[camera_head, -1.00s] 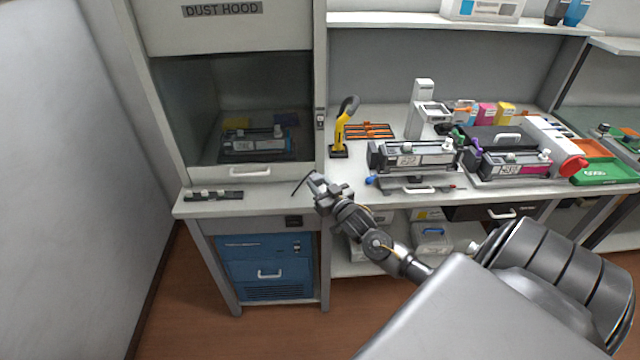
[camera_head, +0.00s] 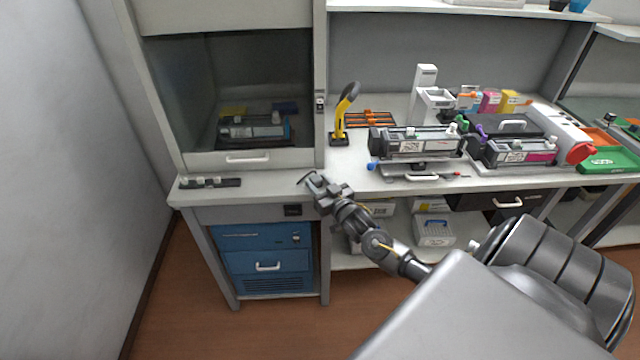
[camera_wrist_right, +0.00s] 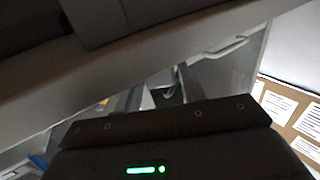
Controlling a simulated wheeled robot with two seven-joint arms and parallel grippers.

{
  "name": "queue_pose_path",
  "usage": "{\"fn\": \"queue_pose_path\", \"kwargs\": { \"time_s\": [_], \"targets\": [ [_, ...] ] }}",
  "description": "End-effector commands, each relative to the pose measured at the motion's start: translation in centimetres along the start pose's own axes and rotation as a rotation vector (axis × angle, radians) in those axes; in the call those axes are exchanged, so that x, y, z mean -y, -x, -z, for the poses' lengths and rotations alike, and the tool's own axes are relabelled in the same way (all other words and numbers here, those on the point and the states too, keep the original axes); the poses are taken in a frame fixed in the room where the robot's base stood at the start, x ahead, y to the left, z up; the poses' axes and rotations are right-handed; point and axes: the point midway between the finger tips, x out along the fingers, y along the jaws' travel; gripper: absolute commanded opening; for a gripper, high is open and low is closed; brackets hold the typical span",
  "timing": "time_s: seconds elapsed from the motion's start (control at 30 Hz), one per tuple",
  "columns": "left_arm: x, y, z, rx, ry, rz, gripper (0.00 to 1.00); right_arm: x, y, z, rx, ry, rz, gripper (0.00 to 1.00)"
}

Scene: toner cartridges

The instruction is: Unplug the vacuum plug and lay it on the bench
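My right gripper (camera_head: 324,190) is at the front edge of the bench top (camera_head: 255,191), below the dust hood's right side. In the right wrist view its two grey fingers (camera_wrist_right: 162,94) stand apart, with a small dark shape between them that I cannot make out. A thin dark piece shows at the gripper's tip in the head view; I cannot tell if it is a finger or a cord. A dark socket (camera_head: 292,210) is in the bench front, left of and below the gripper. I cannot make out the vacuum plug clearly. My left gripper is not in view.
The dust hood (camera_head: 232,158) stands behind, with a dark strip (camera_head: 210,183) on the bench before it. A yellow and black tool (camera_head: 341,122) and toner cartridges (camera_head: 415,145) stand to the right. The bench top before the hood is mostly bare.

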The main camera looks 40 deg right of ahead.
Motion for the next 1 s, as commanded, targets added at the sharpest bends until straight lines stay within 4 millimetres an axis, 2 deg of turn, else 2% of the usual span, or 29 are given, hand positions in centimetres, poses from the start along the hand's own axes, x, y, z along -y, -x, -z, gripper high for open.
{"fn": "queue_pose_path", "kwargs": {
  "time_s": [0.03,0.13,0.47,0.57,0.8,1.0],
  "targets": [
    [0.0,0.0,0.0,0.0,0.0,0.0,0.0,0.0,0.0,0.0,0.0,0.0,0.0,0.46],
    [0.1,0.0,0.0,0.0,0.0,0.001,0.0,0.0,0.0,0.0,0.0,0.0,0.0,0.57],
    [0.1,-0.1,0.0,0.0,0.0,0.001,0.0,0.0,0.5,-0.2,0.002,0.0,0.0,0.57],
    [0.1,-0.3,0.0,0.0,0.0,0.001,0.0,0.0,1.8,-0.3,0.003,-0.001,0.001,0.57],
    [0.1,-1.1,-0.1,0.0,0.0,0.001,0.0,0.0,6.6,-0.3,0.003,0.0,0.001,0.57],
    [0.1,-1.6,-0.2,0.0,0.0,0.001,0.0,0.0,9.7,-0.2,0.001,-0.001,-0.001,0.57]
  ]
}}
